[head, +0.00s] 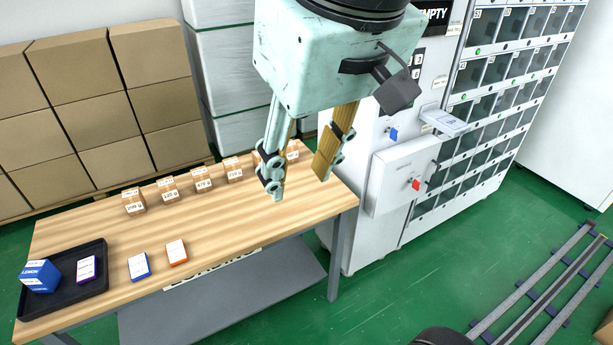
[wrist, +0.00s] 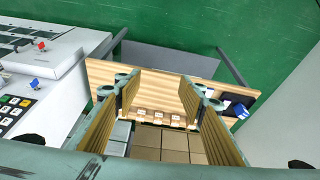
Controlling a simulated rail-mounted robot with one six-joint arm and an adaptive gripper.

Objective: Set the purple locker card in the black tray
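The purple locker card (head: 86,270) lies in the black tray (head: 98,292) at the left end of the wooden table, beside a blue box marked LEMON (head: 40,276). The tray also shows small in the wrist view (wrist: 251,101), where I cannot make out the card. My gripper (head: 298,178) is open and empty, raised above the right end of the table, well away from the card. Its two fingers stand wide apart in the wrist view (wrist: 159,90), with nothing between them.
A blue card (head: 139,266) and an orange card (head: 177,252) lie right of the tray. Several small brown boxes (head: 169,189) line the table's back edge. A white machine (head: 400,180) with lockers stands at right. Large cartons stand behind. The table's middle is clear.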

